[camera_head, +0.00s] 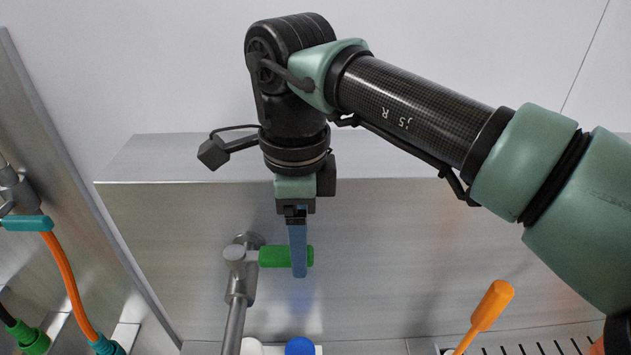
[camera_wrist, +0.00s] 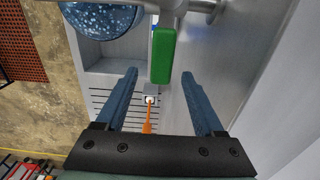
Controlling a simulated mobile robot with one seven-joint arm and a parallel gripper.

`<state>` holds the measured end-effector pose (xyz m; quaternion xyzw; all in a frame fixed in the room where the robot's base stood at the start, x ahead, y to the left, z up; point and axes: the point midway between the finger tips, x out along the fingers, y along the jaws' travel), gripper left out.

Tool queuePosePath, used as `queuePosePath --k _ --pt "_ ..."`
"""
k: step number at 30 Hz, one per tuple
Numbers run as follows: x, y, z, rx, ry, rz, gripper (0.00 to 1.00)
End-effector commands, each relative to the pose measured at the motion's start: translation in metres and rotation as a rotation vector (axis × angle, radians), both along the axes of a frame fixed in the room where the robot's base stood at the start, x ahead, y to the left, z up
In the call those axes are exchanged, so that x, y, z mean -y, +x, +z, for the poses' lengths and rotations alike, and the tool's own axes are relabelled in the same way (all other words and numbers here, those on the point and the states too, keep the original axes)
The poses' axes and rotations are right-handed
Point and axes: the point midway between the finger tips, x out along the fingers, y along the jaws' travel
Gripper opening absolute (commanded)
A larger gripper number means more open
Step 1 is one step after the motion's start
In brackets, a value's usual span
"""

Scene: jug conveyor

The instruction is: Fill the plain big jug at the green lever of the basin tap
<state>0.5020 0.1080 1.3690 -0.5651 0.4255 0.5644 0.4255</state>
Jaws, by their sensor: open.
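The green lever (camera_head: 275,257) sticks out to the right from the grey metal tap (camera_head: 236,300) in the head view. My gripper (camera_head: 299,272) points down, its blue fingers overlapping the lever's right end in that view. In the wrist view my gripper (camera_wrist: 157,77) is open, with its two fingers wide apart and nothing held. The green lever (camera_wrist: 162,55) shows between and beyond the fingertips there, and I see no contact. A blue speckled rounded vessel (camera_wrist: 100,18) is cut off at the top left. I cannot make out a plain big jug.
An orange handle (camera_head: 490,305) stands at the lower right, beside a slotted grate. White (camera_head: 251,347) and blue (camera_head: 299,346) round tops sit at the bottom edge. At left are a teal lever (camera_head: 28,223) and an orange hose (camera_head: 67,280). A metal wall lies behind.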

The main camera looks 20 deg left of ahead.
Motion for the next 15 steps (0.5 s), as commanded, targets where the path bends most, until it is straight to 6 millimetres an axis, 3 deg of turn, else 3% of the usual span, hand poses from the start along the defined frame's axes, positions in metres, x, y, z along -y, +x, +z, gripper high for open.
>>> queuePosePath --k 6,14,15 --pt "0.0 0.0 -0.013 0.0 0.001 0.0 0.7" --pt "0.0 0.0 -0.014 0.0 0.0 0.001 0.7" --pt "0.0 0.0 -0.014 0.0 0.0 0.001 0.63"
